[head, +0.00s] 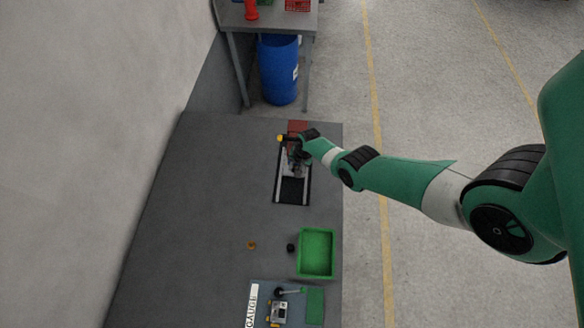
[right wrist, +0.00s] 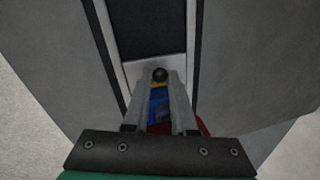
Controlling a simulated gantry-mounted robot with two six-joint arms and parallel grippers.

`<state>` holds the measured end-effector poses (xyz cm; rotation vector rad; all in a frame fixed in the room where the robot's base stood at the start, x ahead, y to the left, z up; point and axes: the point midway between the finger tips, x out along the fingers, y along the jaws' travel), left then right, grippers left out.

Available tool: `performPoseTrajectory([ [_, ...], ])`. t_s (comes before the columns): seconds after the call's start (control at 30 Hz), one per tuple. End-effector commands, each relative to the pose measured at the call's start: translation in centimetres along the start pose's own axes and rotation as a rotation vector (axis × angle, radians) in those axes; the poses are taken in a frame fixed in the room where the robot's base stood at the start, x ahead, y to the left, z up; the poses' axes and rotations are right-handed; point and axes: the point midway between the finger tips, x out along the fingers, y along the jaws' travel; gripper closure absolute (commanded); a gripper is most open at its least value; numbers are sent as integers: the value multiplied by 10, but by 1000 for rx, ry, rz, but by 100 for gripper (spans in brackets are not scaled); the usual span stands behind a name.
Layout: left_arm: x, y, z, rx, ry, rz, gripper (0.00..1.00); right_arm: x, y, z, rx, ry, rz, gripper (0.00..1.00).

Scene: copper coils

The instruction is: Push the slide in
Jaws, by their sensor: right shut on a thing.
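The slide device (head: 292,190) lies on the grey table, a dark frame with light side rails, with a red block (head: 297,127) at its far end. My right gripper (head: 297,160) is over its far half. In the right wrist view my right gripper (right wrist: 160,82) is shut on a small dark round knob (right wrist: 160,74) on the light slide plate (right wrist: 143,71). The dark bed (right wrist: 148,30) of the device shows beyond the plate. Blue and yellow parts show between the fingers, partly hidden. My left gripper is not in view.
A green bin (head: 301,262) stands nearer on the table. A small brass ring (head: 251,245) and a dark round piece (head: 290,248) lie beside it. A gauge station (head: 252,305) is at the near end. A blue barrel (head: 279,70) stands beyond the table.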

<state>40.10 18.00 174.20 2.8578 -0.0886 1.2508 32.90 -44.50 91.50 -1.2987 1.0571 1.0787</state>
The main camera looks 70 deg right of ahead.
Motion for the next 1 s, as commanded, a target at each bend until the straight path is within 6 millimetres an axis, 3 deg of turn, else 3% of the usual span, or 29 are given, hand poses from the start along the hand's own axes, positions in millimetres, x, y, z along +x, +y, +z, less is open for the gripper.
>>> performPoseTrajectory([
  [0.17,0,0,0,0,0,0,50,0,-1,-2,-1,8,-4,100],
  [0.2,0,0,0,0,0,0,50,-1,-1,-2,-1,8,-4,72],
  [0.37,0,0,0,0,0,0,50,-1,-1,-2,0,6,-3,46],
  [0.73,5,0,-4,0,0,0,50,-6,-2,-1,-1,4,-1,46],
  [1.0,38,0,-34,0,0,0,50,-49,-10,2,-7,3,-2,46],
])
